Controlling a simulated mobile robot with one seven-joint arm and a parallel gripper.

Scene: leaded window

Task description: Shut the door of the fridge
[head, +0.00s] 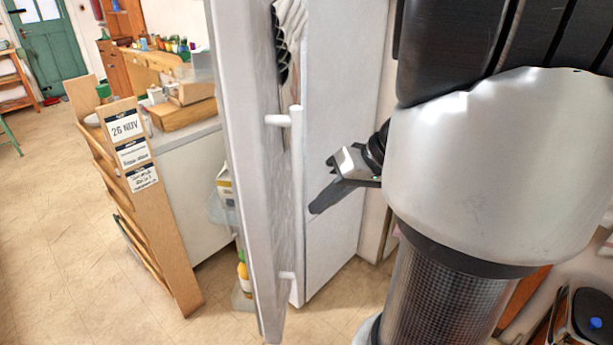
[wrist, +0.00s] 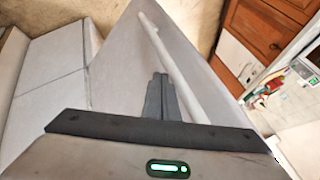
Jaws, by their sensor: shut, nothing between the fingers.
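The fridge door (head: 250,180) stands open in the head view, seen nearly edge-on. Its inner side, with a carton (head: 225,185) and a yellow bottle (head: 244,275) on its shelves, faces left. Its white bar handle (head: 297,200) is on the right side. My gripper (head: 316,208) is shut and empty, just right of the handle and pointing down to the left. In the wrist view the shut fingers (wrist: 159,80) lie over the door panel (wrist: 125,60), left of the handle (wrist: 170,60). I cannot tell whether they touch the door.
White panels with a seam (head: 340,120) stand right of the door. A wooden rack (head: 160,220) with labels and a cluttered counter (head: 190,130) stand to the left. A wooden cabinet (wrist: 260,35) shows in the wrist view.

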